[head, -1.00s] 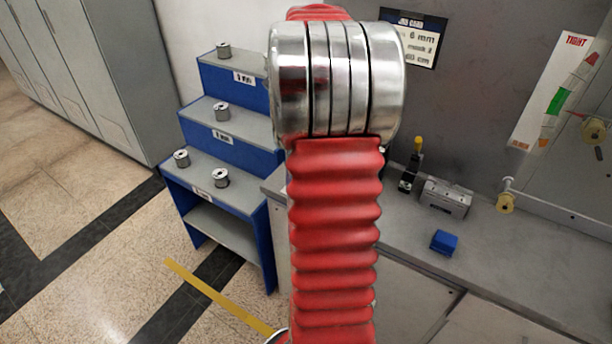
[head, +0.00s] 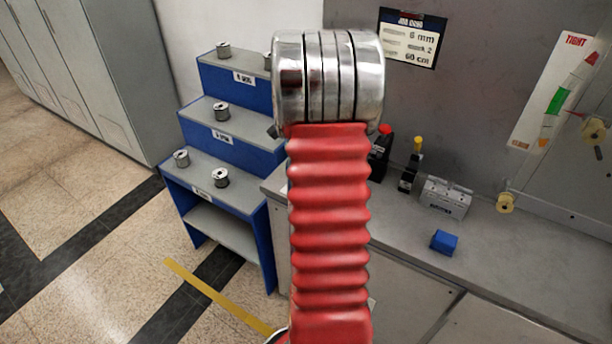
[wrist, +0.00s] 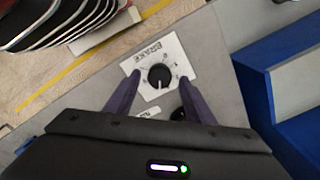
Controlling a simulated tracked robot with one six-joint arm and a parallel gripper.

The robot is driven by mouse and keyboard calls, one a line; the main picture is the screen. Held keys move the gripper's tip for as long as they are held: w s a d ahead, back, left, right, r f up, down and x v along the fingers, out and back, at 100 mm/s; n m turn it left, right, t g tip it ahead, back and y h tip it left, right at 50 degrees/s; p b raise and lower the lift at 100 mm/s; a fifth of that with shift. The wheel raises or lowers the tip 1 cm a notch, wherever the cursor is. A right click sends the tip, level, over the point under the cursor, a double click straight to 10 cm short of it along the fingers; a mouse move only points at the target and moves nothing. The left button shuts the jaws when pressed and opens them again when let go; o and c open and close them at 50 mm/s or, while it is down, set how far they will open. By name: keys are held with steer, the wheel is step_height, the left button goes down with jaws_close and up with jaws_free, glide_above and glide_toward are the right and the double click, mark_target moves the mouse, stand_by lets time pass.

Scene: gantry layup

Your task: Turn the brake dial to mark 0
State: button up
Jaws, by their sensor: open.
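The brake dial (wrist: 159,76) is a round black knob on a white plate (wrist: 172,49) lettered BRAKE, in the wrist view. A pale line on the knob seems to point toward the bottom of that picture; the marks around it are too small to read. My gripper (wrist: 160,79) is open, its two dark fingers on either side of the dial with gaps between. I cannot tell how far above the plate the fingertips are. In the head view my arm fills the middle, and neither dial nor gripper shows.
A blue stepped shelf (head: 237,133) with several metal spools stands left of my arm. On the grey bench (head: 500,250) are a red-topped black device (head: 380,155), a yellow-topped one (head: 411,172), a grey block (head: 446,197) and a blue block (head: 444,241). A job card (head: 411,37) hangs behind.

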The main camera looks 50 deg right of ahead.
steer(key=shift+f, duration=0.55)
steer(key=shift+c, duration=0.7)
steer(key=c, duration=0.9)
steer(key=shift+d, duration=0.25)
steer(key=shift+a, duration=0.15)
